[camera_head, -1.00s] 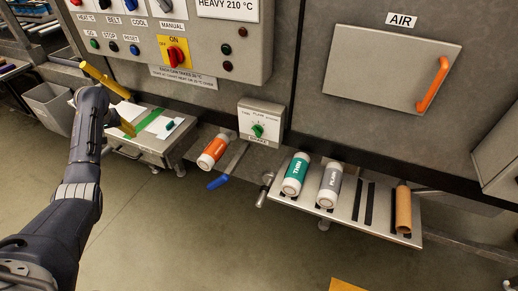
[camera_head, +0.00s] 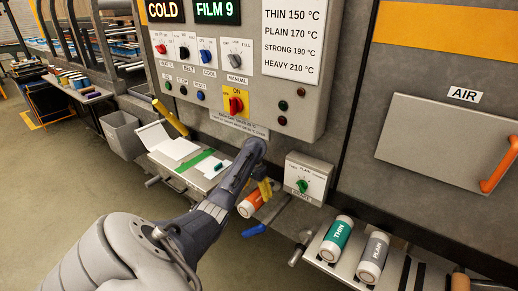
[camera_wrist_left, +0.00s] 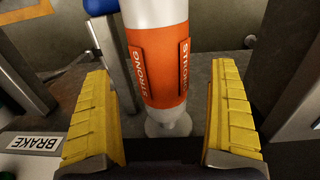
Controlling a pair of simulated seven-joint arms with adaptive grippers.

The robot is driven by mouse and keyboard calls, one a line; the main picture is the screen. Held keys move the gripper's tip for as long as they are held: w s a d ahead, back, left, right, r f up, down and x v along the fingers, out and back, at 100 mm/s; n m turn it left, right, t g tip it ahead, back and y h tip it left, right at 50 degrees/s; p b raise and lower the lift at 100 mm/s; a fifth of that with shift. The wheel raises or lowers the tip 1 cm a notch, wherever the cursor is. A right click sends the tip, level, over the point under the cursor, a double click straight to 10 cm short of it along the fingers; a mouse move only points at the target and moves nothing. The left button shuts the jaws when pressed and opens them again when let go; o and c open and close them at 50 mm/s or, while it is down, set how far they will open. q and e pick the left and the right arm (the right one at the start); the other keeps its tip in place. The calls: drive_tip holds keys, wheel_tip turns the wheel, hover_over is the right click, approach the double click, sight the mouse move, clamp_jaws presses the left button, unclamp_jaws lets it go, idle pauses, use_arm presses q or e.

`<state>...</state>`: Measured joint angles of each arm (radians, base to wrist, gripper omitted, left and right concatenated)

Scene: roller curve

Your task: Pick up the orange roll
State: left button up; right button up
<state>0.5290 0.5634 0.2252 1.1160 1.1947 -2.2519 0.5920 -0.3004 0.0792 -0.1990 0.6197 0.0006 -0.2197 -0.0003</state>
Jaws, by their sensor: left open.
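The orange roll (camera_head: 249,204), white with an orange band marked STRONG, sits below the machine front, left of the brake box. My left gripper (camera_head: 266,188) is at the roll in the head view, and my arm hides part of the scene around it. In the left wrist view the roll (camera_wrist_left: 158,62) lies between the two yellow fingers of the gripper (camera_wrist_left: 165,105). The fingers are apart, with a visible gap on both sides of the roll. My right gripper is in neither view.
The brake box (camera_head: 308,180) stands right of the roll. A blue-handled lever (camera_head: 254,229) is just below it. A green roll (camera_head: 336,238) and a grey roll (camera_head: 373,257) lie on a metal rack to the right. A tray with white sheets (camera_head: 178,149) is at left.

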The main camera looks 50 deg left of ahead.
use_arm(q)
drive_tip(key=shift+a+f, duration=0.1)
drive_tip(key=shift+f, duration=2.55)
drive_tip(key=shift+r, duration=0.1)
drive_tip(key=c, duration=1.7)
drive_tip(key=shift+o, duration=0.2)
